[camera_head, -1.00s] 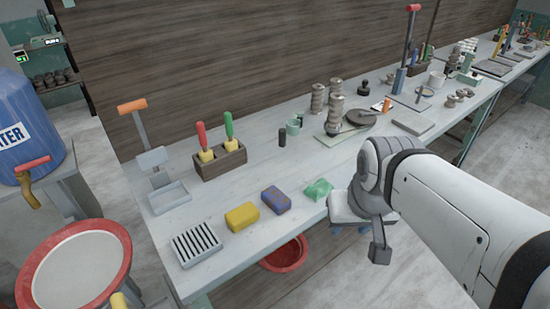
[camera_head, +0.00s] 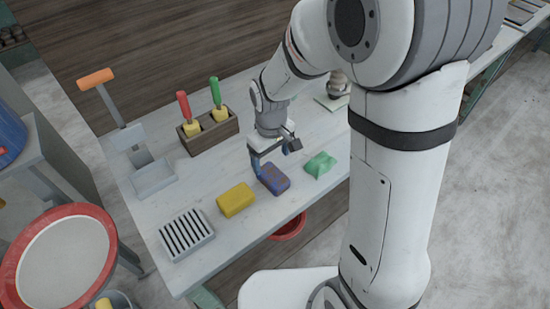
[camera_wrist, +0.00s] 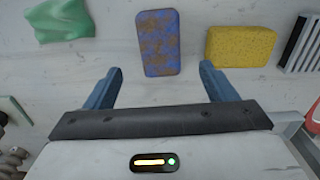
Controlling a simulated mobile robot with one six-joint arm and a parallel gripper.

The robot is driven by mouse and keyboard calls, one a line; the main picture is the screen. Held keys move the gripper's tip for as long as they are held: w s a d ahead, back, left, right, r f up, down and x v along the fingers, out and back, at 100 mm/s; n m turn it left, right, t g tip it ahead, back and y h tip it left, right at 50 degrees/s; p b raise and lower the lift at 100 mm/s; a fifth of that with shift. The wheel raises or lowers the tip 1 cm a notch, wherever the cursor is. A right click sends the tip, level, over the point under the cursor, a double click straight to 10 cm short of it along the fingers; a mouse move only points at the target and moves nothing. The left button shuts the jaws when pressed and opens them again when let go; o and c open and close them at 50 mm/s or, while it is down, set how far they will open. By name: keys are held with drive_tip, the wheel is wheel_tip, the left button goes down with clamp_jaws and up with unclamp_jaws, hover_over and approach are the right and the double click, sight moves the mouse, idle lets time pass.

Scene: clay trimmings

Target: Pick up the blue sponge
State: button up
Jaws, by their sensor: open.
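The blue sponge (camera_head: 274,179) lies on the white workbench between a yellow sponge and a green cloth. It is a rounded block with brown clay stains. In the wrist view the blue sponge (camera_wrist: 159,43) lies flat just beyond my fingertips, roughly centred between them. My gripper (camera_head: 273,158) is above the bench, close to the back side of the sponge. The wrist view shows my gripper (camera_wrist: 159,82) with its two blue fingers wide apart and nothing between them. The fingers do not appear to touch the sponge.
The yellow sponge (camera_head: 236,200) and green cloth (camera_head: 320,164) flank the blue sponge. A slatted grey dish (camera_head: 187,236) stands near the bench's left end. A wooden block (camera_head: 209,133) with red- and green-handled tools stands behind. A red bowl (camera_head: 289,228) sits below the front edge.

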sight(273, 174)
drive_tip(key=shift+a+f, duration=0.15)
drive_tip(key=shift+f, duration=0.2)
drive_tip(key=f, duration=0.4)
drive_tip(key=f+p, duration=0.1)
drive_tip(key=f, duration=0.1)
drive_tip(key=shift+s+d, duration=0.25)
drive_tip(key=shift+d, duration=0.05)
drive_tip(key=shift+f, duration=0.7)
drive_tip(key=c, duration=1)
drive_tip(key=shift+c, duration=0.3)
drive_tip(key=shift+r, duration=0.15)
